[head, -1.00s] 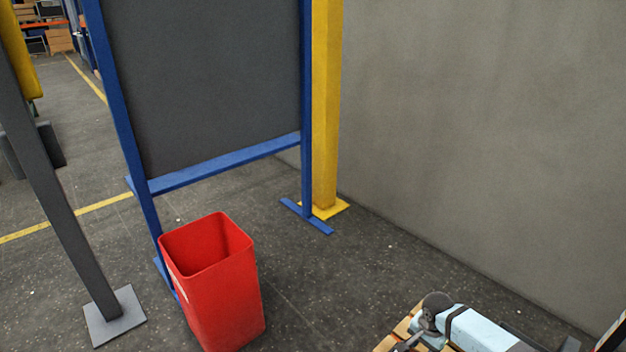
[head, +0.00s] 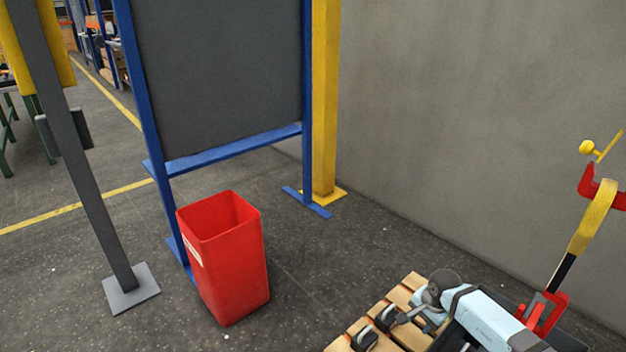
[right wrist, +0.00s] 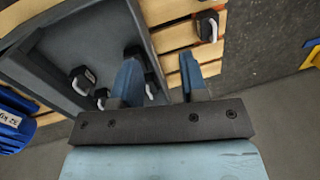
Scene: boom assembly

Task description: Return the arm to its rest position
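My right arm (head: 490,318), pale blue with dark bands, reaches in from the lower right of the head view. It bends at a dark round joint, and my right gripper (head: 418,311) is small and partly hidden over a slatted wooden surface (head: 407,338). In the right wrist view my right gripper (right wrist: 160,78) has its two blue fingers well apart, with nothing held between them. My left gripper is not in view.
A red bin (head: 235,275) stands on the floor beside a blue-framed dark board (head: 220,80). A yellow post (head: 325,100) and a grey wall (head: 480,120) stand behind. A yellow-and-red upright part (head: 592,215) rises right of my arm. A grey post (head: 90,190) stands left.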

